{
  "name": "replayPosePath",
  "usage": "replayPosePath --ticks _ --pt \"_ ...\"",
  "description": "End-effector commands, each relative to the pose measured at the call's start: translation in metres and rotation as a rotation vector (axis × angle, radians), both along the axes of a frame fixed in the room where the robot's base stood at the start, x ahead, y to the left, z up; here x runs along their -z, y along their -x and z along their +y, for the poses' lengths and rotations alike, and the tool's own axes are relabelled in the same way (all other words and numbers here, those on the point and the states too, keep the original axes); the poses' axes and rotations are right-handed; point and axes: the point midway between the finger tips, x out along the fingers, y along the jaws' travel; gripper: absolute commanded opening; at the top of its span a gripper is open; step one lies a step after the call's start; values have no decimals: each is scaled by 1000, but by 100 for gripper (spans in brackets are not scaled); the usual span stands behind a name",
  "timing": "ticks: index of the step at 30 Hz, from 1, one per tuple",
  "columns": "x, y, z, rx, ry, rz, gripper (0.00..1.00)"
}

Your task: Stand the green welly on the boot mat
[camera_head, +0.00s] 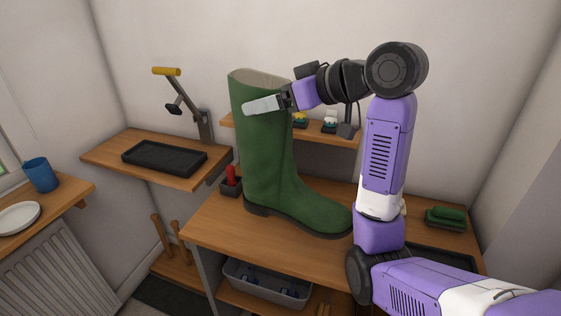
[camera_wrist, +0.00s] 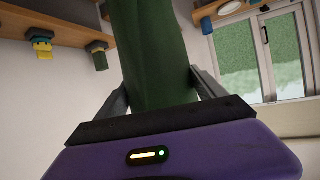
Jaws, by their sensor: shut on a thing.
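The green welly (camera_head: 265,160) is upright, toe pointing right, in front of the wooden bench (camera_head: 210,225) in the head view. I cannot tell whether its sole touches the bench top. My gripper (camera_head: 262,105) is shut on the upper part of its shaft. In the wrist view the green shaft (camera_wrist: 155,60) stands between the two fingers of my gripper (camera_wrist: 160,90). A black shallow tray-like mat (camera_head: 165,157) lies bare on a wooden side shelf at left. Another dark flat tray (camera_head: 440,258) shows partly behind my arm at right. I cannot tell which is the boot mat.
A yellow-handled lever device (camera_head: 185,100) rises behind the side shelf. A small dark holder with a red item (camera_head: 231,182) is beside the welly. A green brush-like item (camera_head: 446,217) lies at the bench's right. A grey bin (camera_head: 268,283) is below; a blue cup (camera_head: 40,175) stands far left.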

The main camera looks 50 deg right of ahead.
Motion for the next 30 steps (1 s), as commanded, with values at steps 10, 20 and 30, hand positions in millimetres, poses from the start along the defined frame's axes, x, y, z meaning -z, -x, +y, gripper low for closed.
replayPosePath --ticks 10,20,30 --pt "70 0 0 1 -3 0 7" --pt "100 0 0 1 1 -4 7" --pt "135 0 0 1 0 -2 7"
